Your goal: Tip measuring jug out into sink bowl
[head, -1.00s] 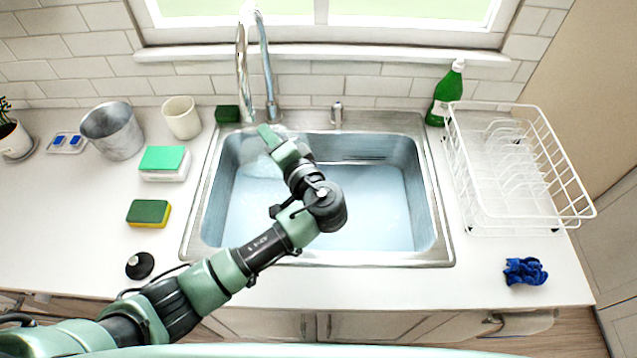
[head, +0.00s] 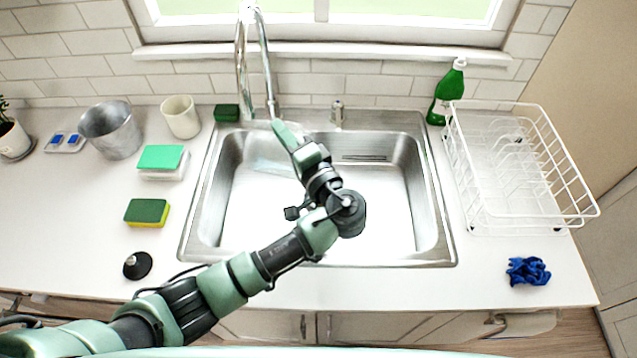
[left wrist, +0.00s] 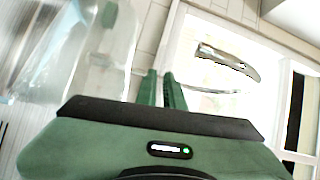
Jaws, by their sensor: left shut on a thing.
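The measuring jug (head: 268,158) is clear and hard to make out against the metal in the head view. It is over the back left part of the sink bowl (head: 374,205), which shows bare bright steel. My left gripper (head: 282,132) reaches over the bowl, its fingers shut on the jug. In the left wrist view, the see-through jug (left wrist: 108,62) is beside the green fingers (left wrist: 162,90). My right gripper is not in view.
The tap (head: 268,70) rises close behind my left gripper. A green bottle (head: 447,92) and a white dish rack (head: 520,180) stand right of the sink. A metal bucket (head: 112,130), a cup (head: 180,117) and sponges (head: 147,212) stand left. The front right counter holds a blue cloth (head: 527,271).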

